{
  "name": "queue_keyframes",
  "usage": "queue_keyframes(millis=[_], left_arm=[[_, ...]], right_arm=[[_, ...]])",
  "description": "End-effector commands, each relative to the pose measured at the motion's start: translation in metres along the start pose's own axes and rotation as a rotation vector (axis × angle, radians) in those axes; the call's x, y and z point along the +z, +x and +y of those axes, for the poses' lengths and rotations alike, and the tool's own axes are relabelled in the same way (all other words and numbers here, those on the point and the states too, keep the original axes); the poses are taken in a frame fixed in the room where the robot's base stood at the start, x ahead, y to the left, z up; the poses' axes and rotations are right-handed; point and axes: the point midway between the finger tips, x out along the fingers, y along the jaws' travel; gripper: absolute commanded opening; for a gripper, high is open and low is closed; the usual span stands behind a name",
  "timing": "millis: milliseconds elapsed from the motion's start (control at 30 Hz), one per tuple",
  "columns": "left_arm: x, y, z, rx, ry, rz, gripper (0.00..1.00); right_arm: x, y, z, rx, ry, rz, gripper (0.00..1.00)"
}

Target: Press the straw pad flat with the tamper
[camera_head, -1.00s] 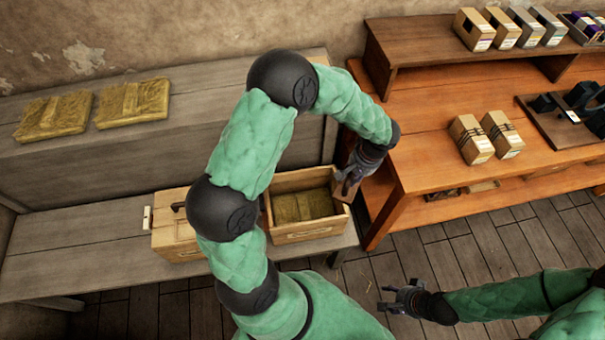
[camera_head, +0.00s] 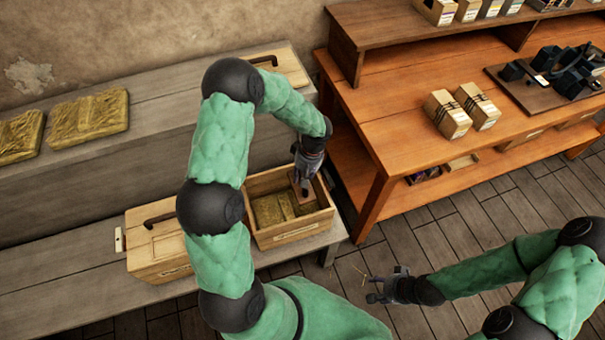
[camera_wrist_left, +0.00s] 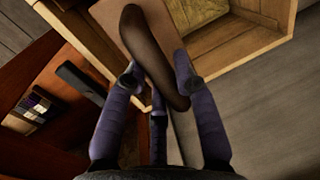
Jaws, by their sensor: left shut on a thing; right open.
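The straw pad (camera_head: 268,210) lies in an open wooden box (camera_head: 292,236) on the low grey bench. My left gripper (camera_head: 305,168) is shut on the dark handle of the tamper (camera_head: 297,184), whose wooden plate is over the back right part of the box. In the left wrist view the tamper's dark handle (camera_wrist_left: 150,60) lies between the fingers, slanting, and the box's wall (camera_wrist_left: 262,42) is beside it. Whether the plate touches the straw cannot be told. My right gripper (camera_head: 378,287) is open and empty over the floor.
A lidded box (camera_head: 155,245) stands left of the open one. A loose lid (camera_head: 278,68) with a dark handle and straw pads (camera_head: 90,112) lie on the upper ledge. An orange table (camera_head: 400,140) with cartons stands close on the right.

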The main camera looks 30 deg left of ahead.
Motion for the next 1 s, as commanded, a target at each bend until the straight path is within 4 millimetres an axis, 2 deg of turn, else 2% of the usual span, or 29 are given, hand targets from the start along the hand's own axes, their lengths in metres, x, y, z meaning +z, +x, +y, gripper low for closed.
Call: queue_keyframes(millis=[100,1000], left_arm=[[0.000,0.015,0.003,0.000,0.000,-0.001,0.00],[0.000,0.104,0.021,0.001,0.001,0.000,0.00]], right_arm=[[0.000,0.009,0.003,0.000,0.000,0.000,0.52],[-0.002,0.053,0.019,0.000,0.000,0.000,0.52]])
